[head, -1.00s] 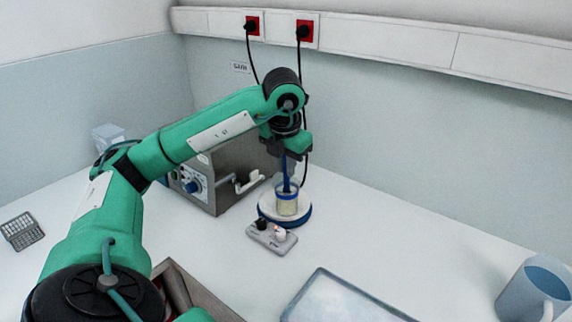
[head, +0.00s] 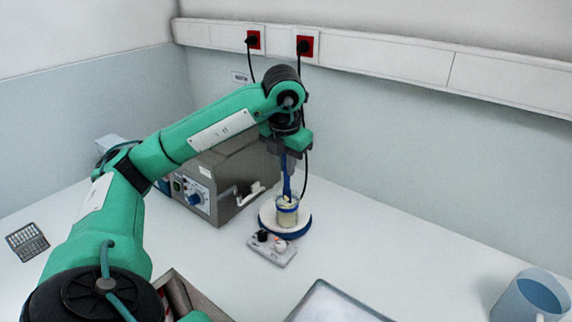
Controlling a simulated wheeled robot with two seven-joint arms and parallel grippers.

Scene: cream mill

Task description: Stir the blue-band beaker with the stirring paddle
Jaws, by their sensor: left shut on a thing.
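My left gripper (head: 287,150) is shut on the blue stirring paddle (head: 287,178), which hangs nearly upright. The paddle's lower end looks pale and is at the mouth of the blue-band beaker (head: 287,215); I cannot tell whether it is just inside or just above the rim. The beaker is clear, with a blue band near its top and pale yellow contents. It stands upright on a round white plate with a blue edge (head: 268,218). My right gripper is not in view.
A small grey control box (head: 272,249) lies in front of the plate. A grey metal machine (head: 205,193) with a blue knob stands behind left. A pale tray (head: 330,305) and a blue mug (head: 530,297) are at the front right. The table right of the beaker is clear.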

